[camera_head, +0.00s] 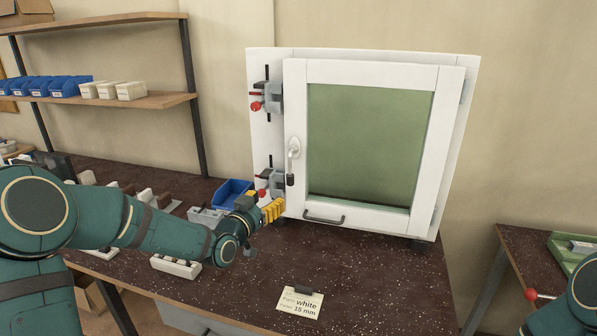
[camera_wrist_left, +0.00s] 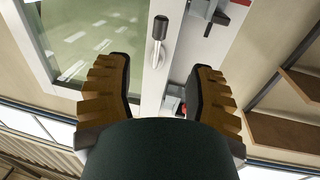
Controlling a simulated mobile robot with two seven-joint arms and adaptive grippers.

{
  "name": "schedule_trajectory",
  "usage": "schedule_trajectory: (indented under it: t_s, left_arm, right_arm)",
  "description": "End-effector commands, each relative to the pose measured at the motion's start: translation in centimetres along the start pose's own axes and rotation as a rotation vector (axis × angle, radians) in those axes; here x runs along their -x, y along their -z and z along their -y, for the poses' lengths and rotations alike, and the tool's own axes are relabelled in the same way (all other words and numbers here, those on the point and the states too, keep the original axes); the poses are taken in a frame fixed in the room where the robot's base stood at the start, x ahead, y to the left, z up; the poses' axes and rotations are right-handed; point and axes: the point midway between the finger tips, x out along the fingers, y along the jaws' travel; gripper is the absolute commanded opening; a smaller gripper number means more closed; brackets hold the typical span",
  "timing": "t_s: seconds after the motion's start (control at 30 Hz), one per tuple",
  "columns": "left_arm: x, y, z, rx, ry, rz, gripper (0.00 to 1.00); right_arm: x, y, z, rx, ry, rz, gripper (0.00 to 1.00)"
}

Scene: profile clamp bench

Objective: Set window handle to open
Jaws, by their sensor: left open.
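The white window (camera_head: 370,145) with a green pane stands upright in a white frame at the back of the bench. Its handle (camera_head: 292,165) is on the left stile. The silver lever hangs down and ends in a black grip. The handle also shows in the left wrist view (camera_wrist_left: 159,40), between and beyond the fingers. My left gripper (camera_head: 273,210) is open and empty, just below and left of the grip, apart from it. Its ribbed fingers spread wide in the left wrist view (camera_wrist_left: 160,80). My right gripper is out of view.
Red-handled clamps (camera_head: 270,97) sit on the frame's left side, above and below the handle level. A grey bar handle (camera_head: 324,217) is at the window's bottom. A blue bin (camera_head: 232,193) stands behind my left gripper. A label card (camera_head: 300,302) lies on the open bench front.

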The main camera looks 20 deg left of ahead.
Motion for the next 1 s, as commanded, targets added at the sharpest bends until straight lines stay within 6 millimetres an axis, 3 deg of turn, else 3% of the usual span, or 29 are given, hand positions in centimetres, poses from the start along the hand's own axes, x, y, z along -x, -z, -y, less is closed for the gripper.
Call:
schedule_trajectory:
  t_s: [0.23,0.7,1.0]
  left_arm:
    - [-2.2,-0.1,-0.1,0.003,-0.001,0.001,0.55]
    - [-10.8,-0.2,-0.1,0.004,-0.001,0.003,0.55]
    - [-13.5,-0.1,-0.1,0.003,-0.001,0.003,0.55]
  right_arm:
    - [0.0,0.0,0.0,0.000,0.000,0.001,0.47]
    - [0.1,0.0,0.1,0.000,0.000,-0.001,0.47]
    - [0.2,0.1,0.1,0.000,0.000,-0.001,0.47]
